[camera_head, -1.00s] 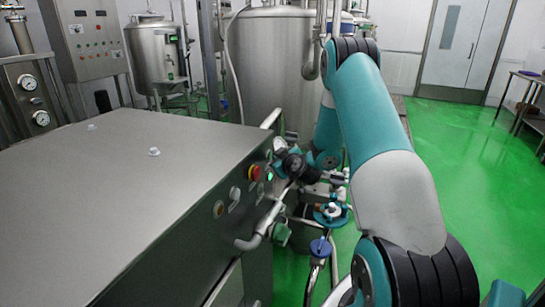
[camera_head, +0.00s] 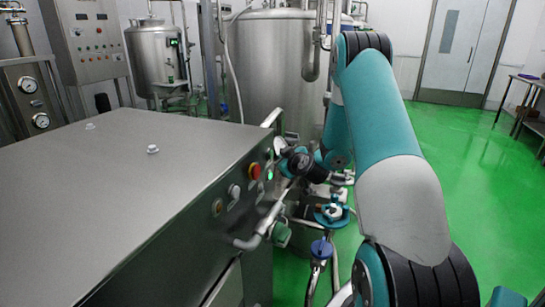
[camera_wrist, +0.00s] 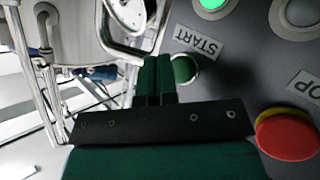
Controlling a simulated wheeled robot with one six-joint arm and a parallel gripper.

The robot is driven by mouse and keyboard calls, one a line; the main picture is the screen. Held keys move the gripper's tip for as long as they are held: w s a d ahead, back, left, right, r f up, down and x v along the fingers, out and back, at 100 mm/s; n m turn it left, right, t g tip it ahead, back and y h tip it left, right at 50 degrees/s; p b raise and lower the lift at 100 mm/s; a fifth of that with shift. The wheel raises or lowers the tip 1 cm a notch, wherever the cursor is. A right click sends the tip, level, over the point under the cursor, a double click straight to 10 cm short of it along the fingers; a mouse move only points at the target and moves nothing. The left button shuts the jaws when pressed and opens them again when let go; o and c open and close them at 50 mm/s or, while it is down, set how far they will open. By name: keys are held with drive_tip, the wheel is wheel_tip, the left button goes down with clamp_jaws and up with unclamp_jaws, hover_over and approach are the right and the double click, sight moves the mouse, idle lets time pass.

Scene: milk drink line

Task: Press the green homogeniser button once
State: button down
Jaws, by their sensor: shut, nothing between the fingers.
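The green button (camera_wrist: 184,69) is on the dark control panel in the wrist view, beside an upside-down START label (camera_wrist: 198,41). My gripper (camera_wrist: 156,60) is shut and empty, its two green fingers together just left of the button. The right finger overlaps the button's left edge in the picture; I cannot tell whether they touch. In the head view my arm's wrist is close to the side panel of the steel homogeniser cabinet (camera_head: 110,190). The fingertips and the green button cannot be made out there.
A lit green lamp (camera_wrist: 211,4) and a red stop button (camera_wrist: 287,135) with a yellow collar share the panel. The red button also shows in the head view (camera_head: 254,171). Pipes and a blue-capped valve (camera_head: 321,248) are below my arm. Green floor is open at right.

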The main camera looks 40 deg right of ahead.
drive_tip(key=s+b, duration=0.1)
drive_tip(key=s+d+b, duration=0.1)
drive_tip(key=s+b, duration=0.1)
drive_tip(key=s+d+b, duration=0.1)
drive_tip(key=b, duration=0.1)
drive_tip(key=shift+s, duration=0.3)
idle(0.8)
